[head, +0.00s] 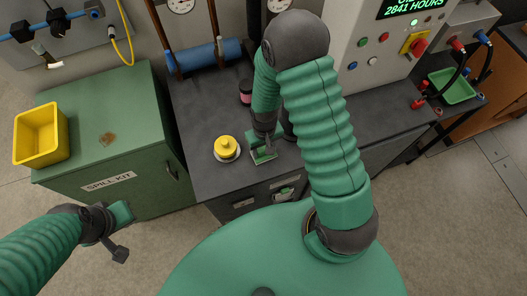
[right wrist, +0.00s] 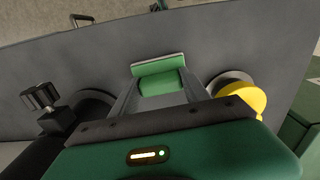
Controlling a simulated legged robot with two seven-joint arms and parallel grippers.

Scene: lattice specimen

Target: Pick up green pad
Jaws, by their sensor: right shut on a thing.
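The green pad (head: 263,155) is at the dark grey bench top, near its front edge. In the right wrist view the green pad (right wrist: 158,82) sits between the two fingertips, with a pale strip along its far edge. My right gripper (head: 264,147) is shut on it, pointing down at the bench. I cannot tell whether the pad still touches the bench. My left gripper (head: 116,228) is at the lower left, in front of the green cabinet and away from the pad.
A yellow knobbed piece (head: 226,148) on a round grey base stands just left of the pad. A dark jar with a pink band (head: 246,92) stands behind. A yellow bin (head: 41,134) is on the spill kit cabinet (head: 110,165). A control panel stands at the back right.

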